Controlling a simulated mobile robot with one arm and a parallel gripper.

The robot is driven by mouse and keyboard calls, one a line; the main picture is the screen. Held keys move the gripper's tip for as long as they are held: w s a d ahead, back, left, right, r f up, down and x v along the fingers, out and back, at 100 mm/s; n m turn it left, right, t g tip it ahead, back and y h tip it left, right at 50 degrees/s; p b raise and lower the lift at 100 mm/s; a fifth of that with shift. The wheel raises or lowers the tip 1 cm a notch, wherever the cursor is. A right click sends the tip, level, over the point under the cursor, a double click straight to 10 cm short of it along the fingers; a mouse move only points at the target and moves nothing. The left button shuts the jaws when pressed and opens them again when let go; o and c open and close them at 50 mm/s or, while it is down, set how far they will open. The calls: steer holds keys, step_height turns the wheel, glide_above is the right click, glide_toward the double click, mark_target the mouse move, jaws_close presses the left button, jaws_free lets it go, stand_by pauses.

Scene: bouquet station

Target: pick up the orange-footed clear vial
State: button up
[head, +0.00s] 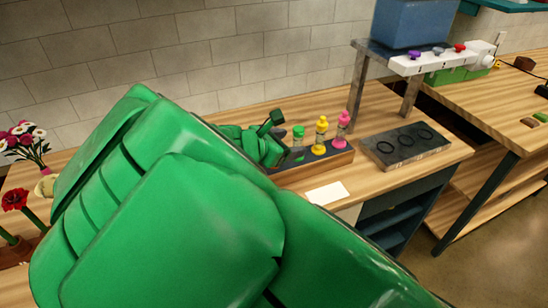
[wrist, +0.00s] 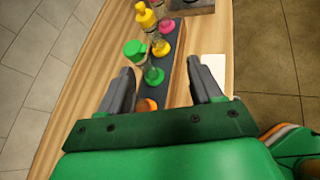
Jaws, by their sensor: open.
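In the wrist view an orange round part (wrist: 147,104), likely of the orange-footed vial, shows low between the fingers of my gripper (wrist: 160,65). The rest of that vial cannot be made out. My gripper is open, with one finger on either side of the rack's end. In the head view my gripper (head: 262,138) is at the rack's left end, and the orange-footed vial is hidden there. A clear vial with a green cap and foot (wrist: 135,50) stands just beyond the orange part; it also shows in the head view (head: 298,142).
The dark-topped wooden rack (head: 312,169) also holds a yellow vial (head: 320,135) and a pink vial (head: 342,130). A white card (head: 327,193) lies in front. A grey block with dark rings (head: 406,147) sits to the right. A metal stand (head: 357,90) rises behind.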

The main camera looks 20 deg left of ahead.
steer(key=s+a+f+n+t+y, duration=0.1)
steer(key=s+a+f+n, duration=0.1)
steer(key=a+n, duration=0.35)
steer(key=shift+m, duration=0.85)
steer(key=shift+w+f, duration=0.4)
steer(key=shift+w, duration=0.75)
steer(key=shift+w+f, duration=0.45)
steer(key=shift+w, duration=0.7)
steer(key=shift+w+f, duration=0.4)
steer(key=shift+w, duration=0.75)
steer(key=shift+c, duration=0.5)
jaws_close()
